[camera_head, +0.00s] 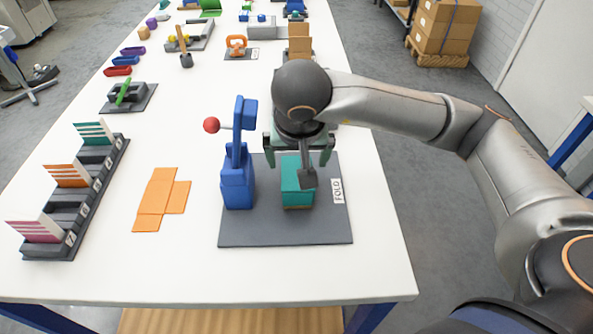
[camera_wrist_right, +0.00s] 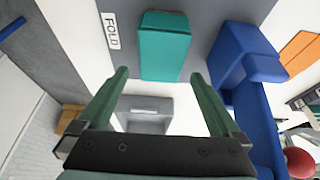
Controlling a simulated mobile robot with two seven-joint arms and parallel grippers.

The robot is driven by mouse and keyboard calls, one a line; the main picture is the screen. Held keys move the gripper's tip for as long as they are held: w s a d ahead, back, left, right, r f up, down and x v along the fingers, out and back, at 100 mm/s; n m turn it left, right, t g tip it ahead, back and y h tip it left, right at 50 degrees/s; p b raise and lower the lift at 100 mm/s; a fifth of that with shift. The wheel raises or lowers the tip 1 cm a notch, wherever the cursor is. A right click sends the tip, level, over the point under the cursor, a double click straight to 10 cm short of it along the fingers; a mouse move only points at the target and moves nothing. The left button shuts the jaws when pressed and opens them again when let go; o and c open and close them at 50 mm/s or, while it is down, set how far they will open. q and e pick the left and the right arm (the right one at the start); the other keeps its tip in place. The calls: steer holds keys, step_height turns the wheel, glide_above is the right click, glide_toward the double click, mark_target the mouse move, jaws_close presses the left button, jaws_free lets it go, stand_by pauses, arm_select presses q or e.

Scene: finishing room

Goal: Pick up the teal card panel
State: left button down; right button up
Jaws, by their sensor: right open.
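The teal card panel (camera_head: 292,198) lies on the grey mat marked FOLD (camera_head: 270,232), right of the blue upright press (camera_head: 238,190). It looks like a flat-topped block, and a dark part in front of it hides some of its top. My right gripper (camera_head: 298,158) is above it, pointing down, with its green fingers spread. In the right wrist view the panel (camera_wrist_right: 163,48) lies just beyond the two open fingertips (camera_wrist_right: 160,75), with nothing between them. I cannot tell the height gap exactly. My left gripper is not in view.
The blue press with its red ball lever (camera_head: 211,125) stands close on the left. An orange unfolded card (camera_head: 162,198) lies further left. A dark slotted rack (camera_head: 108,165) holds teal, orange and magenta cards. More tools and dishes stand at the back. The table's front right is clear.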

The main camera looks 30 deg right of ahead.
mark_target(297, 167)
steer(key=x, duration=0.5)
steer(key=shift+w+d+f+p, duration=0.1)
steer(key=shift+w+p, duration=0.05)
steer(key=shift+p, duration=0.25)
steer(key=c, duration=1.2)
